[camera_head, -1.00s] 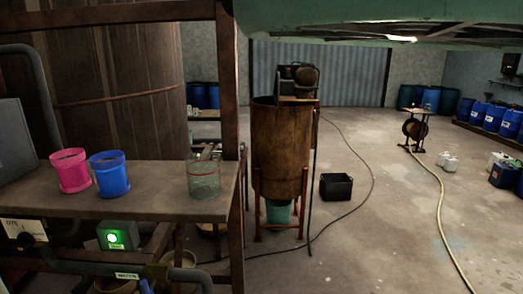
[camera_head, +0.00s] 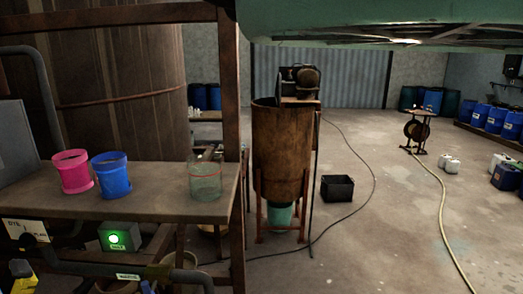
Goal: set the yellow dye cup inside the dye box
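A small yellow and dark thing (camera_head: 22,270) shows at the lower left edge, low beside the bench; I cannot tell whether it is the yellow dye cup. A pink cup (camera_head: 74,173) and a blue cup (camera_head: 111,176) stand upright on the bench (camera_head: 150,201). A white label beginning "DY" (camera_head: 25,230) is on the bench's front at the left. I cannot make out a dye box for certain. My gripper is not in view.
A clear glass jar (camera_head: 206,180) stands near the bench's right end. A grey panel (camera_head: 14,140) rises at the far left. A rusty vat (camera_head: 281,150) stands on legs beyond.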

